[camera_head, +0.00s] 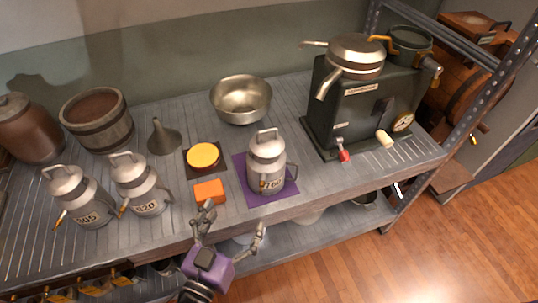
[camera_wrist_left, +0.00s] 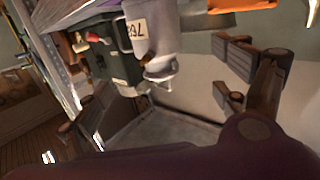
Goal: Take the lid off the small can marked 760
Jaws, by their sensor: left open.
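The small grey metal can marked 760 (camera_head: 268,176) stands upright on a purple mat (camera_head: 241,172) near the shelf's front edge in the head view. Its lid (camera_head: 265,147), with a loop handle on top, sits on it. My left gripper (camera_head: 234,221) is open and empty, in front of the shelf edge, below and left of the can, not touching it. In the left wrist view the can (camera_wrist_left: 160,40) appears upside down near the top, beyond my open fingers (camera_wrist_left: 160,82). My right gripper is not in view.
An orange block (camera_head: 209,192) and a yellow disc (camera_head: 203,155) lie left of the can. Cans marked 820 (camera_head: 140,187) and 305 (camera_head: 82,200) stand further left. A metal bowl (camera_head: 241,101) is behind, and a dark green machine (camera_head: 350,115) stands right.

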